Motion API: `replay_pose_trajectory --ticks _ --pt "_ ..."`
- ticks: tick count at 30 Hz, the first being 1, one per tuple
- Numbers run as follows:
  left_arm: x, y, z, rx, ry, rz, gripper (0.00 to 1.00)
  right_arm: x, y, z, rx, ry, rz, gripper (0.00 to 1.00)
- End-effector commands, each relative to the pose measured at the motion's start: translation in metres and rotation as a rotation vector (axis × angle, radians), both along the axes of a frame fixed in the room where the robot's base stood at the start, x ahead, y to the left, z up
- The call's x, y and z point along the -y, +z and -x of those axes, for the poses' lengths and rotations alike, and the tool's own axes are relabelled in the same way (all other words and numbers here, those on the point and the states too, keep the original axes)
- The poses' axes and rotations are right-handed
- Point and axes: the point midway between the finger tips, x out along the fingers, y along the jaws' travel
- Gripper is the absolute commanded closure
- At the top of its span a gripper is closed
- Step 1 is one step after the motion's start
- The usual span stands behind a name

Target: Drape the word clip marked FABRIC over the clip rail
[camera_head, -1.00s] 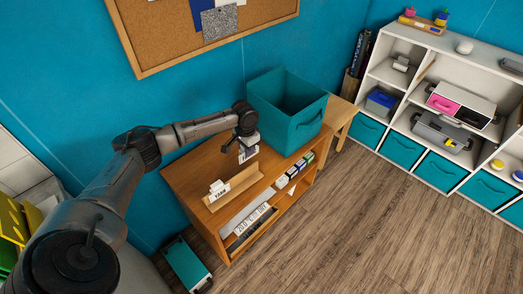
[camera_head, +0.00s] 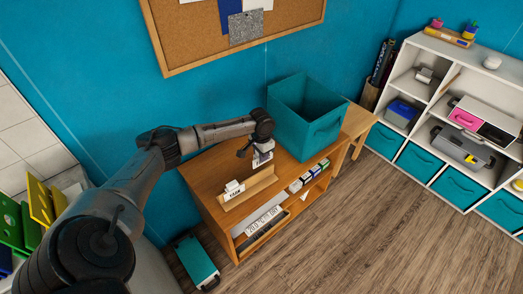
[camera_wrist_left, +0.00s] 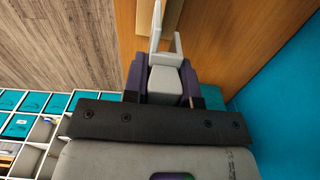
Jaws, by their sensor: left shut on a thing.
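My left gripper (camera_head: 262,149) is shut on a white word clip (camera_head: 262,159), held near the far right end of the clip rail. Its lettering is too small to read. In the left wrist view the pale clip (camera_wrist_left: 165,80) sits between the purple fingers of the left gripper (camera_wrist_left: 163,85). The wooden clip rail (camera_head: 262,184) runs along the top of the brown cabinet; a pale wooden strip also shows in the wrist view (camera_wrist_left: 173,12). I cannot tell whether the held clip touches the rail. A white clip marked YARN (camera_head: 233,191) sits at the rail's left part. My right gripper is not in view.
A tall teal bin (camera_head: 305,118) stands just right of the gripper on the cabinet top (camera_head: 208,172). A corkboard (camera_head: 185,45) hangs behind. The floor in front is clear.

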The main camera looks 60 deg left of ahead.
Motion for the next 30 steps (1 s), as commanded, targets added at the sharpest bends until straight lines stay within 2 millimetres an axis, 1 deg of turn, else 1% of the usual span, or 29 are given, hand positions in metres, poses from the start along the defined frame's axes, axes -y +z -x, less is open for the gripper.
replay_pose_trajectory --ticks 1,6,15,21,30 --pt "0.000 -0.006 0.000 0.000 0.001 0.000 0.97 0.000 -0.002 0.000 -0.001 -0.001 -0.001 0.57" --pt "0.000 -0.021 0.000 0.000 0.000 0.001 0.97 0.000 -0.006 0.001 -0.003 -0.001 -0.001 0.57" --pt "0.000 -0.039 0.000 0.001 0.000 0.000 0.97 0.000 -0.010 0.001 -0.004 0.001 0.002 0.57" --pt "0.000 -0.044 0.000 0.001 0.000 0.000 0.97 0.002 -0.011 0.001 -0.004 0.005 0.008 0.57" --pt "0.000 -0.044 0.000 0.001 0.000 -0.001 0.97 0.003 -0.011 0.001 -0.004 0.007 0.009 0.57"
